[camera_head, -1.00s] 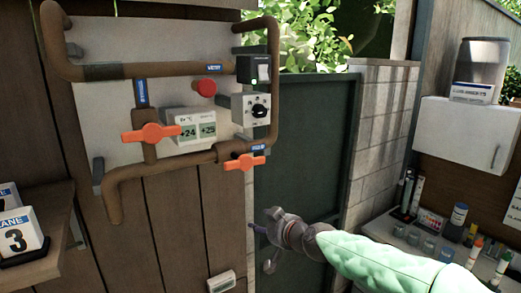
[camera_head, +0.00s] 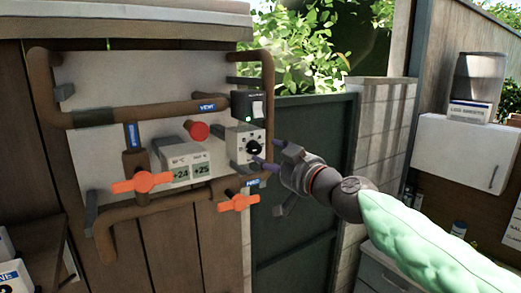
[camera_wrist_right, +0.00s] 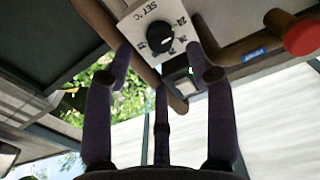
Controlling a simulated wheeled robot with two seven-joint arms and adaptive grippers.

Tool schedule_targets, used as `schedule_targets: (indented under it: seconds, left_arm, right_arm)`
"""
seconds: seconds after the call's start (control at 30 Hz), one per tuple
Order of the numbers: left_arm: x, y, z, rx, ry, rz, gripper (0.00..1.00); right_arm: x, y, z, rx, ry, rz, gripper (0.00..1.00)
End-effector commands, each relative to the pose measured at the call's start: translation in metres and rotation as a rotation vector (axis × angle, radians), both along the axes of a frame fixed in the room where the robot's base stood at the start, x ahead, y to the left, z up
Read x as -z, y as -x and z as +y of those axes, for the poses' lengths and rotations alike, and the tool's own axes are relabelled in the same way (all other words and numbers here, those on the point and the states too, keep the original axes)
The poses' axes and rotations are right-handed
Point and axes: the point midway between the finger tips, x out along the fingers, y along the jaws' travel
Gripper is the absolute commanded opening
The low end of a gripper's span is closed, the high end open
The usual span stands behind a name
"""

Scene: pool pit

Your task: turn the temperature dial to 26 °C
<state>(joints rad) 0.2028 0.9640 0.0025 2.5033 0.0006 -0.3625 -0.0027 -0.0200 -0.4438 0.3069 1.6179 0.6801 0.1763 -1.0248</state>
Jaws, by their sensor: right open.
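The temperature dial (camera_head: 254,147) is a black knob on a white box (camera_head: 240,158) at the right end of the pipe panel. In the right wrist view the dial (camera_wrist_right: 159,38) shows beyond the fingers, with "SET °C" and numbers around it; I cannot read its setting surely. A display (camera_head: 186,168) left of the dial shows +24 and +25. My right gripper (camera_head: 268,167) is open, its fingers just right of the dial box. In the wrist view the open fingers (camera_wrist_right: 160,75) point towards the dial, and nothing is between them. My left gripper is not in view.
Brown pipes (camera_head: 150,112) frame the panel. A dark green door (camera_head: 310,220) stands behind my right arm.

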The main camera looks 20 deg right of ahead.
Motion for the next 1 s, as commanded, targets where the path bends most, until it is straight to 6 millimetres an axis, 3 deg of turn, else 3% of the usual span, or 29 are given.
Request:
schedule_targets:
  seconds: [0.1,0.3,0.73,0.93,1.0]
  left_arm:
    - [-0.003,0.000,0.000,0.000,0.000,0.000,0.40]
    - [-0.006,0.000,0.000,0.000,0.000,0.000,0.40]
    - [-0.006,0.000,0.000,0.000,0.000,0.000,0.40]
    - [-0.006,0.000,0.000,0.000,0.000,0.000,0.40]
    - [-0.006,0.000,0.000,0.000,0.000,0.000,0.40]
  right_arm:
    - [0.000,-0.022,0.003,-0.002,-0.001,0.002,0.56]
    - [0.000,-0.044,0.006,-0.001,0.000,0.001,0.56]
    - [0.000,-0.052,0.007,0.000,0.000,0.000,0.56]
    - [0.000,-0.052,0.007,0.000,0.000,0.000,0.00]
    - [0.000,-0.052,0.007,0.000,0.000,0.000,0.00]
